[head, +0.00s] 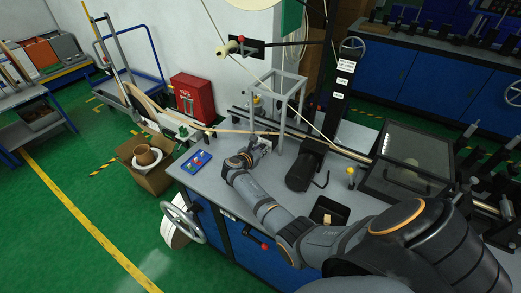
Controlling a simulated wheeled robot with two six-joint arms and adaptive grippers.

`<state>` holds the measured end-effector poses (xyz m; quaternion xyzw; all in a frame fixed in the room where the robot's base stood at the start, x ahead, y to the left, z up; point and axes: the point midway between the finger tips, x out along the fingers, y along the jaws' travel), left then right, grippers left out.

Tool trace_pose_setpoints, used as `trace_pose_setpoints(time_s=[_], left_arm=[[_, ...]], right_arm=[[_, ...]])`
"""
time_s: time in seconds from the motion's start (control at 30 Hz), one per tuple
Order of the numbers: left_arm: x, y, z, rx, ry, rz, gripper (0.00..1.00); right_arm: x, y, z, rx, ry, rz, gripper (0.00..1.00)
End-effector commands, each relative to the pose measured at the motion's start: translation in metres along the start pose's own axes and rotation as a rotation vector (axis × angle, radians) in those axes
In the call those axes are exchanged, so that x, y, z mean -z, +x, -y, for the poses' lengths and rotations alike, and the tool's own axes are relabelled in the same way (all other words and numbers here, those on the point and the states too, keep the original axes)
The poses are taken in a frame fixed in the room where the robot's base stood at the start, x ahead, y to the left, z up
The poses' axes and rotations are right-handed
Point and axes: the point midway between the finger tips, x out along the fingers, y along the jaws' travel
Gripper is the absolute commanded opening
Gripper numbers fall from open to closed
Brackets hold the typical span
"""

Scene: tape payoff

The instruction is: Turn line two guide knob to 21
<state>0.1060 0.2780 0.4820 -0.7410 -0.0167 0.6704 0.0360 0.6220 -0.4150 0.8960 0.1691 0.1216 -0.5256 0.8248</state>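My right arm reaches in from the lower right over the grey bench top (222,187). My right gripper (262,146) is at its far end, beside the grey frame (301,97). The fingers are small and partly hidden by the wrist, so I cannot tell whether they are open or touching anything. A yellow-topped knob (350,170) stands on the bench to the right, apart from the gripper. Another small yellow part (257,101) shows behind the frame. I cannot tell which one is the line two guide knob, and no number is readable. My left gripper is not in view.
A blue button box (196,161) lies left of the gripper. A black motor-like unit (304,170) and a dark clear-lidded box (408,163) stand to the right. Pale tape (236,131) runs behind the gripper. A handwheel (183,221) juts from the bench's left side.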

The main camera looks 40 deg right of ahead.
Motion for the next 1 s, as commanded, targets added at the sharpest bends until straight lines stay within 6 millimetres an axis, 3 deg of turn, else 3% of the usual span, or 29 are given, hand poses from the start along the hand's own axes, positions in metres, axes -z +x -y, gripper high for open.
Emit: trace_pose_setpoints(time_s=[0.03, 0.1, 0.47, 1.0], left_arm=[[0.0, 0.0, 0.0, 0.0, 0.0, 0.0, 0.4], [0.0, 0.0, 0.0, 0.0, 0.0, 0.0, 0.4], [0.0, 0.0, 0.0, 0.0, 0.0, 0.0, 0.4], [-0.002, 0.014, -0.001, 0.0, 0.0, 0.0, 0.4]], right_arm=[[0.0, 0.0, 0.0, 0.0, 0.0, 0.0, 0.1], [0.0, 0.0, 0.0, 0.0, 0.0, 0.0, 0.0], [0.001, 0.0, 0.001, -0.016, 0.038, 0.0, 0.0], [0.005, 0.001, 0.005, -0.159, 0.378, 0.005, 0.0]])
